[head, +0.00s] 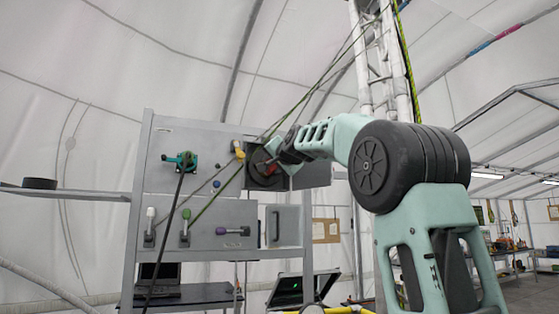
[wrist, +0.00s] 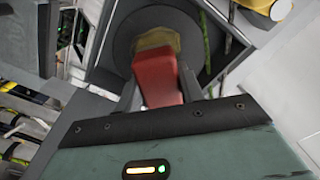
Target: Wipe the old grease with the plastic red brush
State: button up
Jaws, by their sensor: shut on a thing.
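The red brush (wrist: 158,80) is held in my gripper (wrist: 160,95), which is shut on it. Its tan end (wrist: 155,42) points away from me at a dark round disc (wrist: 125,40). The tan end overlaps the disc in the wrist view; I cannot tell whether they touch. I cannot make out the old grease apart from the dark disc and the tan end.
The grey panel (head: 210,137) carries a teal fitting (head: 182,160) with a black cable and a yellow fitting (head: 239,151). Lower are white, green (head: 185,227) and purple (head: 232,231) handles. Laptops stand below. Straps cross before the panel.

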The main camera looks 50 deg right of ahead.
jog(key=shift+w+a, duration=0.2)
jog(key=shift+a, duration=0.2)
jog(key=a+p, duration=0.1)
jog(key=w+p, duration=0.1)
jog(key=p, duration=0.1)
jog(key=shift+a+r, duration=0.2)
jog(key=shift+a, duration=0.15)
jog(key=shift+w+a+f, duration=0.1)
jog(key=shift+w+a, duration=0.1)
jog(key=shift+a, duration=0.25)
jog(key=shift+w+a+f, duration=0.1)
jog(key=shift+w+a, duration=0.05)
jog(key=shift+a, duration=0.3)
jog(key=shift+s+a+f+b, duration=0.15)
jog(key=shift+f+b, duration=0.05)
jog(key=shift+b, duration=0.4)
jog(key=b, duration=0.5)
send_near(255, 164)
